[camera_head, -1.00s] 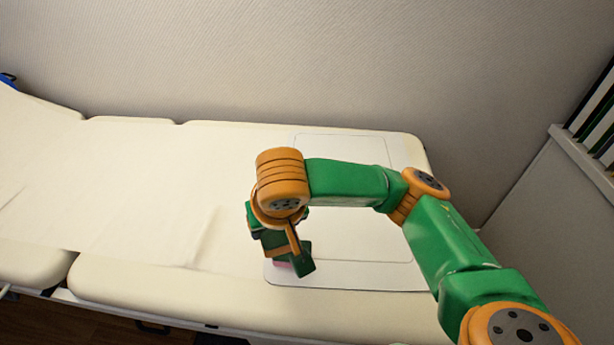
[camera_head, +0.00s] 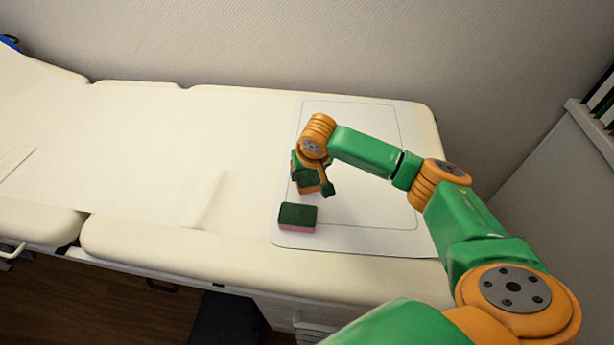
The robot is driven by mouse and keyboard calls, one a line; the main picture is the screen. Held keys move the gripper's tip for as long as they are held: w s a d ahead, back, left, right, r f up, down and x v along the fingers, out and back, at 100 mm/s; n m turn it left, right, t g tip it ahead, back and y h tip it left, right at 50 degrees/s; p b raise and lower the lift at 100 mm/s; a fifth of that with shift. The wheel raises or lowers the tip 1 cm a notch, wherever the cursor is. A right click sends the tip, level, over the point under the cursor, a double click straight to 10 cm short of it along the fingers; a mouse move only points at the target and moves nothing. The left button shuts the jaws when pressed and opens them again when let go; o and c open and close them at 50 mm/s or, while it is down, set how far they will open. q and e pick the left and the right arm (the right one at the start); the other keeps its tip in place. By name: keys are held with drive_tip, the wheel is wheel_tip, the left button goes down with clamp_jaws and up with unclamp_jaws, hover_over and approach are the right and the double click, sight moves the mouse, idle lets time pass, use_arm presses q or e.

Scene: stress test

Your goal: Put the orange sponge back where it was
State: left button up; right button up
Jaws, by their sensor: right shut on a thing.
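My right gripper (camera_head: 313,182) is shut on the orange sponge (camera_head: 308,188), which has a dark green top. The gripper and arm hide part of it. It is over the left part of the white board, and I cannot tell whether it touches the board. A second sponge (camera_head: 298,218), pink with a dark green top, lies flat on the board just in front of the gripper, near the board's left front corner. My left gripper is not in view.
The white board (camera_head: 375,240) with a thin outlined rectangle lies on the right end of a cream padded couch (camera_head: 170,250). The board is clear right of the gripper, apart from my arm above it. A wall (camera_head: 300,50) stands behind the couch.

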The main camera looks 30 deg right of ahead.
drive_tip(key=shift+f, duration=0.45)
drive_tip(key=shift+f, duration=0.15)
drive_tip(key=o, duration=1.2)
drive_tip(key=p+v, duration=0.2)
drive_tip(key=v, duration=1)
